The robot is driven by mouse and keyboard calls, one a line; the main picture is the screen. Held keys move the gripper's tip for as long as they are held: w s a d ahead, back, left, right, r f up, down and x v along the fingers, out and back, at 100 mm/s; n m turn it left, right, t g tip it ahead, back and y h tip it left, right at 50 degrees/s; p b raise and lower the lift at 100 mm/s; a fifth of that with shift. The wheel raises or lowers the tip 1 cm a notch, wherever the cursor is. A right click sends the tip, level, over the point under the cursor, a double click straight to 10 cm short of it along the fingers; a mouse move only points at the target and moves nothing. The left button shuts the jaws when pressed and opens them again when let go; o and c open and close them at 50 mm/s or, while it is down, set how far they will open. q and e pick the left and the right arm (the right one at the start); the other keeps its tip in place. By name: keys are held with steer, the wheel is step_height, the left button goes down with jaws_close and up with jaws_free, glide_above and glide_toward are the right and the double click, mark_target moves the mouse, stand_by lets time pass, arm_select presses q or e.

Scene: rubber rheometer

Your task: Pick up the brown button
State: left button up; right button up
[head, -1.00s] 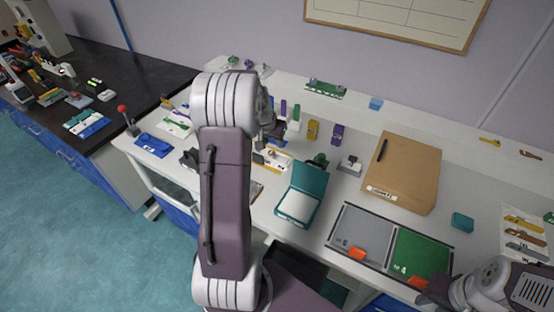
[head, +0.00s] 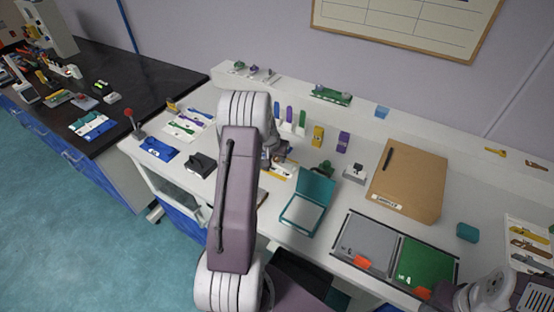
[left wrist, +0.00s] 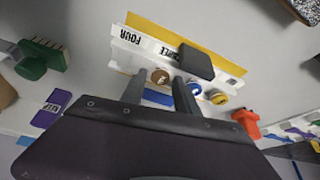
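The brown button (left wrist: 160,76) is a small round brown disc with a light mark, on a white panel (left wrist: 133,43) with a yellow back edge in the left wrist view. My left gripper (left wrist: 159,82) is open, its two dark fingers apart with the button showing between their tips. I cannot tell whether either finger touches it. In the head view my left gripper (head: 277,160) is over the white-and-yellow panel (head: 281,172), partly behind my arm, and the button cannot be made out there. My right gripper is not in view; only part of my right arm shows at the lower right.
Beside the brown button are a blue button (left wrist: 193,89), a yellow one (left wrist: 218,97), a dark block (left wrist: 196,62) and a red piece (left wrist: 246,123). An open teal box (head: 304,217) and a green item (head: 322,168) stand near the panel on the table.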

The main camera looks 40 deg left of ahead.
mark_target(276, 160)
arm_select(q)
jaws_close()
steer(key=shift+r, duration=0.1)
step_height(276, 160, up, 10)
stand_by(0.4)
